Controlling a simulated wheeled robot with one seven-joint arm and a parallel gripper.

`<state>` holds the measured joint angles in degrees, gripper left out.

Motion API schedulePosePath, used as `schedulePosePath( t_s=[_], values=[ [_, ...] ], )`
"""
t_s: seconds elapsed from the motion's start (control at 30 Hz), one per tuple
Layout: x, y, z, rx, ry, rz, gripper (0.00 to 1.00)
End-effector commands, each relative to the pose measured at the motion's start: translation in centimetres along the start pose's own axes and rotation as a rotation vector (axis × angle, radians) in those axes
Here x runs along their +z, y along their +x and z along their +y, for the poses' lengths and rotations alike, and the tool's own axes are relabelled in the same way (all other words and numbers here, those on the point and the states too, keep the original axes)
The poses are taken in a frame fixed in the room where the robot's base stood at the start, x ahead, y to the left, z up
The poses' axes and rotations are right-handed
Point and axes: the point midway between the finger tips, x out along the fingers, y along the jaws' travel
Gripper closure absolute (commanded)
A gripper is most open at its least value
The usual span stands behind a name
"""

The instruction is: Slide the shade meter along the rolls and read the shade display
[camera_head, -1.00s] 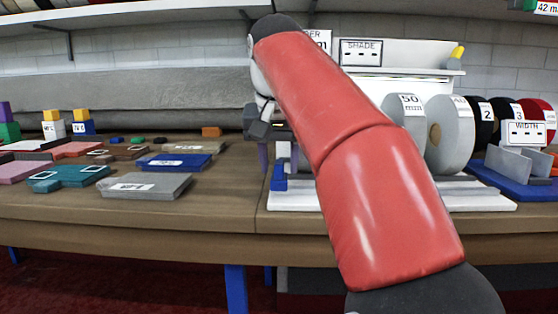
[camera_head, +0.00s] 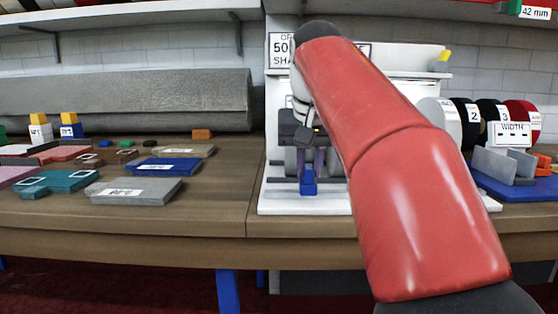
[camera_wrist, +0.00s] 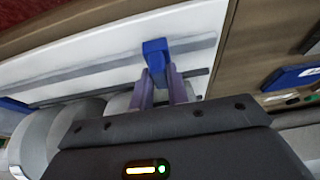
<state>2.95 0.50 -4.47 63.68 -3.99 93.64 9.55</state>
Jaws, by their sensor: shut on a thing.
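The shade meter, a small blue block (camera_head: 308,186), sits on the grey-railed white base (camera_head: 268,203) near its left end. My gripper (camera_head: 309,166) has its purple fingers shut on the block from above. In the wrist view the block (camera_wrist: 155,50) shows at the fingertips (camera_wrist: 158,80), over the rail. Grey rolls (camera_wrist: 38,140) lie beside the fingers there. The shade display on the white back panel (camera_head: 400,62) is mostly hidden behind my red arm; only its right edge shows, so no reading is visible. An order sign (camera_head: 280,50) is partly covered.
At right are black and red rolls (camera_head: 522,122), a WIDTH display (camera_head: 514,134) and a blue stand (camera_head: 500,192). Several flat samples, including a grey one (camera_head: 135,190) and a blue one (camera_head: 162,166), lie on the left bench. A long grey roll (camera_head: 120,102) lies behind.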

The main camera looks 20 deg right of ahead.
Motion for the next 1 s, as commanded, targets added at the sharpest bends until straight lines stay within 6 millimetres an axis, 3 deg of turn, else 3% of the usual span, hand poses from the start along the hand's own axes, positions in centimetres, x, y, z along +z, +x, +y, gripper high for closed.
schedulePosePath(
  t_s=[0.03,0.2,0.4,0.87,0.9,1.0],
  values=[
    [-0.1,-0.2,1.5,0.003,0.007,0.000,1.00],
    [-0.1,-0.3,5.2,0.002,0.006,0.000,1.00],
    [-0.1,-0.1,7.9,0.001,0.003,0.000,1.00],
    [-0.1,-0.1,8.7,0.000,0.000,0.002,1.00],
    [-0.1,-0.1,8.7,0.000,0.000,0.002,0.81],
    [-0.1,-0.1,8.7,0.000,0.000,0.002,0.68]
  ],
)
